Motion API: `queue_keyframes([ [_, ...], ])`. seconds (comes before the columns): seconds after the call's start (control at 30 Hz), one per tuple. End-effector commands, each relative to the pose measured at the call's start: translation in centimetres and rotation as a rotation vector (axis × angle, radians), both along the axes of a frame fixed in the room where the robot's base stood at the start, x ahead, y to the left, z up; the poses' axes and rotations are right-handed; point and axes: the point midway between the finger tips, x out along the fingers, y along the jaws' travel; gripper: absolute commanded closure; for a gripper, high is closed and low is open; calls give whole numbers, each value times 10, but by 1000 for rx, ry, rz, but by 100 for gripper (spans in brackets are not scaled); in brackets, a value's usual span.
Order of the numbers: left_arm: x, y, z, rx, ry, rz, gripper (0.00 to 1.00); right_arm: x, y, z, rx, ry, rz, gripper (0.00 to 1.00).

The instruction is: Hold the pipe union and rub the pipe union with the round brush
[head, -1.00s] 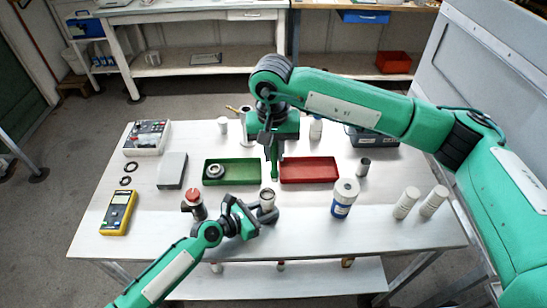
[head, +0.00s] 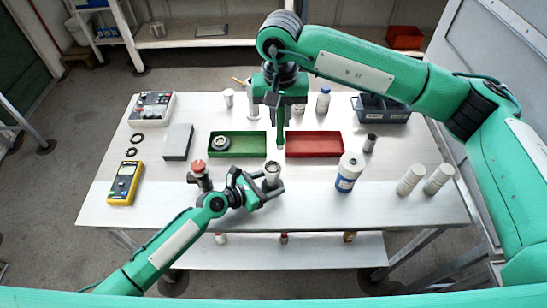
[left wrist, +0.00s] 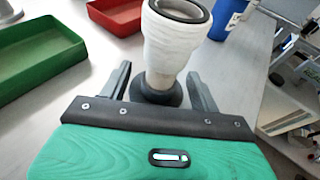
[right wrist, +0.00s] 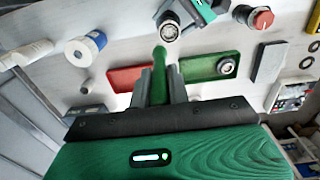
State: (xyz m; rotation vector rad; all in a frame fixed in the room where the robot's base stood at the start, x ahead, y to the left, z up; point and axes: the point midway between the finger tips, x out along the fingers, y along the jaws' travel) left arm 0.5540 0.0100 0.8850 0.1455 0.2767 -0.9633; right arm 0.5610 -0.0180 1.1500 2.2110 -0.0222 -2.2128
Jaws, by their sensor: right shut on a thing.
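The pipe union appears to be the pale, upright piece with a dark flared foot and a metal-ringed open top; it stands on the table in the head view (head: 272,172) and left wrist view (left wrist: 175,45). My left gripper (head: 271,187) is low at the table with its fingers on either side of the foot, open, with gaps showing in the left wrist view. My right gripper (head: 279,118) is shut on the green handle of the round brush (right wrist: 159,72), held pointing down above the table behind the pipe union. The brush's bristles cannot be made out.
A green tray (head: 238,153) holding a dark ring part and a red tray (head: 314,154) lie behind. A red-topped part (head: 199,168) stands left of my left gripper. A blue-and-white bottle (head: 348,172) and two white cylinders (head: 411,180) stand right. The front edge is clear.

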Motion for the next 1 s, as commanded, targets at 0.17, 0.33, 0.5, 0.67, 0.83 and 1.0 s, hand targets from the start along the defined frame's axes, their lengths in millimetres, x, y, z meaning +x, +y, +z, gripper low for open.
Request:
queue_keyframes([
  [0.17, 0, 0, 0, 0, 0, 0, 37, 0, 0, 0, 0, 0, 0, 100],
  [0.33, -7, 11, 3, 1, 1, 0, 37, 0, 0, 0, 0, 0, 0, 100],
  [0.5, -26, 38, 12, 1, 2, 0, 37, 0, 0, 0, 0, 0, 0, 100],
  [0.67, -45, 65, 23, 1, 2, 0, 37, 0, 0, 0, 0, 0, 0, 100],
  [0.83, -58, 85, 31, 2, 0, 0, 37, 0, 0, 0, 0, 0, 0, 100],
  [1.0, -64, 94, 35, -1, 1, -1, 37, 0, 0, 0, 0, 0, 0, 100],
])
